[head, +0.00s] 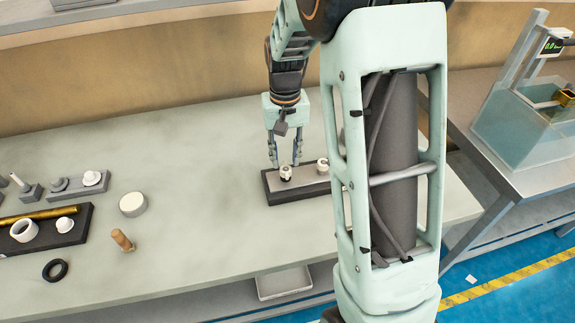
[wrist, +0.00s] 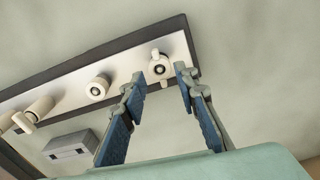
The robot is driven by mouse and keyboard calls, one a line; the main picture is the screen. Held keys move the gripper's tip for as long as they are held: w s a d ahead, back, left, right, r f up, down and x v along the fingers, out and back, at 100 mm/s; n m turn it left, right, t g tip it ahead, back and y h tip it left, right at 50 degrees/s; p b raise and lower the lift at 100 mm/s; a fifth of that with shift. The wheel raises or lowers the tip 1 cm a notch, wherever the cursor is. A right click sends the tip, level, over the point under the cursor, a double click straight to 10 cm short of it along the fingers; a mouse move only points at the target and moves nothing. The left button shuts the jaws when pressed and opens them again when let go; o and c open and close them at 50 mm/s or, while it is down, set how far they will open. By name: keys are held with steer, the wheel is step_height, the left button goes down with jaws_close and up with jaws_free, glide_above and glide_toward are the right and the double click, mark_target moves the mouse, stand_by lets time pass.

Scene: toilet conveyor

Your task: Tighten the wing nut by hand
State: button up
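A white wing nut (wrist: 160,68) with small side lugs sits on a dark-centred stud near one end of a light plate (wrist: 128,62) with a dark base (wrist: 105,46). In the head view this dark base (head: 305,193) lies on the bench, with a white fitting (head: 286,173) under my gripper (head: 285,164). In the wrist view my gripper (wrist: 160,76) is open, its two fingers on either side of the wing nut. I cannot tell whether either finger touches it. A round white fitting (wrist: 97,88) stands farther along the plate.
Left on the bench are a dark tray (head: 79,229) with a brass rod, a white disc (head: 133,204), a wooden peg (head: 122,240) and a black ring (head: 55,270). A clear tank (head: 522,123) stands on the right. The bench middle (head: 205,215) is free.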

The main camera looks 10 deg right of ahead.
steer(key=shift+r, duration=0.1)
steer(key=o, duration=0.5)
steer(key=shift+o, duration=0.4)
steer(key=n, duration=0.7)
steer(key=shift+n, duration=0.3)
steer(key=n, duration=0.6)
steer(key=shift+p, duration=0.35)
steer(key=n+p, duration=0.1)
steer(key=n, duration=0.3)
steer(key=shift+p, duration=0.3)
steer(key=shift+n, duration=0.3)
